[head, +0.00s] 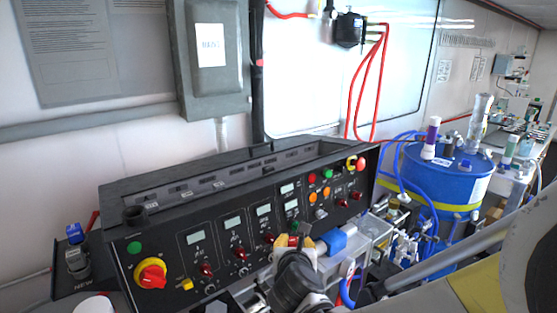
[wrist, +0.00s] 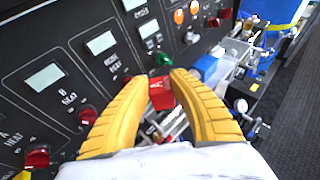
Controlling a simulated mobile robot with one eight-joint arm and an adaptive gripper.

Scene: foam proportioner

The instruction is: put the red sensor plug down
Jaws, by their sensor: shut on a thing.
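The red sensor plug (wrist: 161,97) shows as a small red block between the yellow fingertips in the wrist view. My gripper (wrist: 160,80) is shut on it, and the fingers hide its sides. In the head view my gripper (head: 294,241) is in front of the black control panel, near its lower middle edge, with a bit of red between the yellow fingers. I cannot tell whether the plug touches anything below it.
The black control panel (head: 222,213) with knobs, displays and a red-yellow switch (head: 151,273) stands close behind. A blue fitting (head: 335,240) and metal valves lie just right of the gripper. A blue drum (head: 440,180) with hoses stands further right.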

